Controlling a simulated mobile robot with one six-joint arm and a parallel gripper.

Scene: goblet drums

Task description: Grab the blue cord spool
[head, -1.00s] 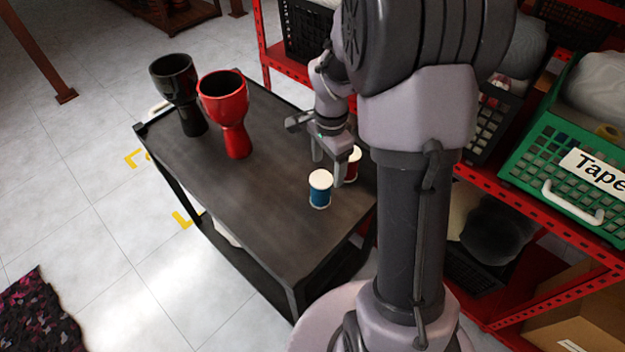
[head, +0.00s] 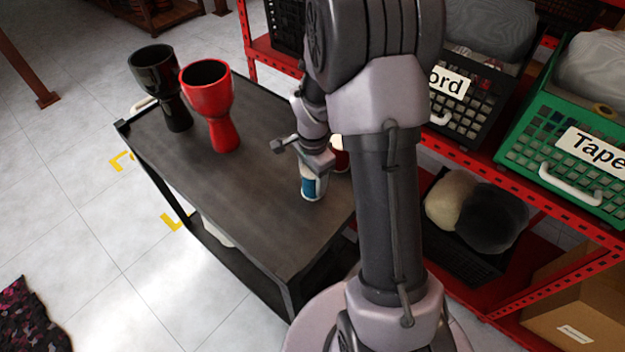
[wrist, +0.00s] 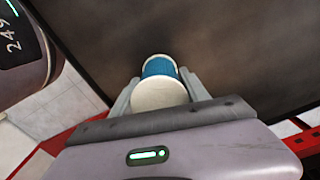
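The blue cord spool (head: 314,186), with white ends, stands upright on the dark cart top (head: 240,200) near its right side. In the wrist view the spool (wrist: 160,69) lies between my two fingers, its white top facing the camera. My gripper (head: 316,172) is down around the spool and partly covers its top in the head view. In the wrist view my gripper (wrist: 159,76) has a finger on each side, with narrow gaps seeming to show near the tips; contact is hard to judge.
A red spool (head: 340,157) stands just behind, mostly hidden by my arm. A red goblet drum (head: 210,100) and a black one (head: 160,85) stand at the cart's far left. A red shelf with a green "Tape" crate (head: 545,150) is at the right.

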